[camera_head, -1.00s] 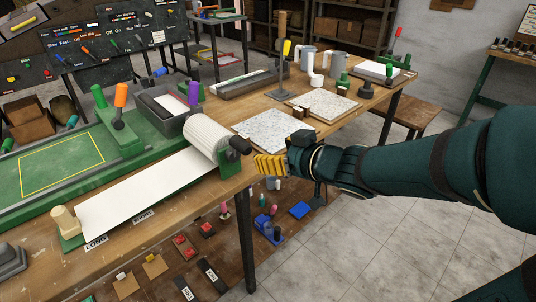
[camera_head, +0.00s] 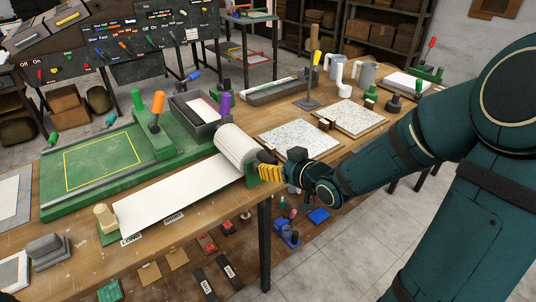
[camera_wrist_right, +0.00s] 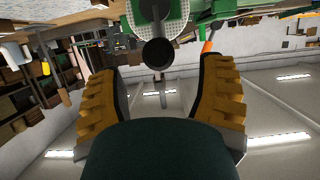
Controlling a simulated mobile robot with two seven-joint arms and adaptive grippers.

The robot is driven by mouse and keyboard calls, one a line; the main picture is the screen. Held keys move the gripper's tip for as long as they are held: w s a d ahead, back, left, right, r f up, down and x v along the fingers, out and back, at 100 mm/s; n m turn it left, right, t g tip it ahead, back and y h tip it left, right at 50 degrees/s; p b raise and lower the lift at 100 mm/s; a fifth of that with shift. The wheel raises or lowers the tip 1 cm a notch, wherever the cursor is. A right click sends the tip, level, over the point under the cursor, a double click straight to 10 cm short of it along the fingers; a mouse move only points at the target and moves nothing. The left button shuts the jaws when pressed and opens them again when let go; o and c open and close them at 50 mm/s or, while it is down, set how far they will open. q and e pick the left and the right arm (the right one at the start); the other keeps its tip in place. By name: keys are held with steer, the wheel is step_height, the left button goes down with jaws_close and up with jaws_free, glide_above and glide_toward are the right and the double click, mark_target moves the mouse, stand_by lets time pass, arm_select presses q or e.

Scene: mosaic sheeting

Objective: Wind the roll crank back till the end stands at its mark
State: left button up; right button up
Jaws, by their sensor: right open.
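The roll (camera_head: 236,144) is a pale ribbed cylinder at the right end of the bench, in green brackets. Its black crank knob (camera_head: 266,157) points toward my right gripper (camera_head: 270,171). The white sheet (camera_head: 175,191) runs left from the roll; its end lies beside the wooden peg (camera_head: 103,215), near the LONG label (camera_head: 131,240). The SHORT label (camera_head: 174,217) is closer to the roll. In the right wrist view, my right gripper (camera_wrist_right: 158,72) is open, with the dark round knob (camera_wrist_right: 157,53) between its fingertips, not gripped. My left gripper is out of view.
A green press bed (camera_head: 95,168) and a grey tray (camera_head: 193,117) stand behind the sheet. Speckled tiles (camera_head: 299,141) lie right of the roll. A lower shelf (camera_head: 190,270) carries small items. The floor at the right front is clear.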

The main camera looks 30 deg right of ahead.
mark_target(275, 161)
steer(key=shift+b+x, duration=0.65)
steer(key=shift+x, duration=1.8)
steer(key=c, duration=1.2)
